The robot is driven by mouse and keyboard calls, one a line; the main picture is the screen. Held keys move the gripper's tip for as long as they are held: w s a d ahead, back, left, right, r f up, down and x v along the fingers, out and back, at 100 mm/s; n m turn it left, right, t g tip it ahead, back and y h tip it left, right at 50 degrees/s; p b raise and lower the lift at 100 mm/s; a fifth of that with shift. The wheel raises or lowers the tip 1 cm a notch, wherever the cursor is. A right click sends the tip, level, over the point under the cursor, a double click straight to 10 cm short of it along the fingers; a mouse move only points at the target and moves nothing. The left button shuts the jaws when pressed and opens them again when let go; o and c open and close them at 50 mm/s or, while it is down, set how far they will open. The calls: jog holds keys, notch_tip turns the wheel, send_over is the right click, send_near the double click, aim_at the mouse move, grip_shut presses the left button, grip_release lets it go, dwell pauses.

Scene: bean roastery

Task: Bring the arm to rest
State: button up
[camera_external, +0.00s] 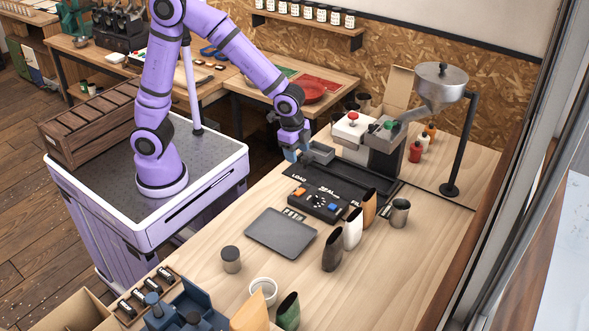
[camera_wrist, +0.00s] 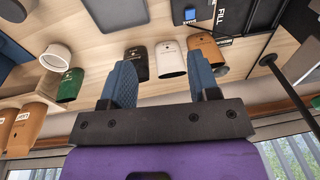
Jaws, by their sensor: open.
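My purple arm (camera_external: 153,110) is bent over the wooden table, with its base on the lilac cart. My gripper (camera_external: 298,156) hangs over the back left of the table, beside a small grey tray on the black machine base. In the wrist view, its two blue fingers (camera_wrist: 163,82) stand apart, with nothing held between them. The white bag (camera_wrist: 170,58) shows beyond the gap, at a distance. The fingertips are small in the external view, so I cannot tell whether they touch anything there.
A control box (camera_external: 318,203), a grey scale plate (camera_external: 281,232), upright bags (camera_external: 332,251) and a metal cup (camera_external: 400,213) stand on the table. A grinder with hopper (camera_external: 440,85) stands behind. A wooden crate (camera_external: 95,125) is on the cart. Bare tabletop lies at the front right.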

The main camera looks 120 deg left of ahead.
jog(key=s+d+r+t, duration=0.3)
jog(key=s+d+r, duration=1.2)
jog(key=d, duration=0.1)
jog(key=s+d+t+h, duration=0.1)
jog(key=s+d, duration=0.3)
jog(key=s, duration=0.6)
jog(key=shift+r, duration=0.4)
dwell(1.1)
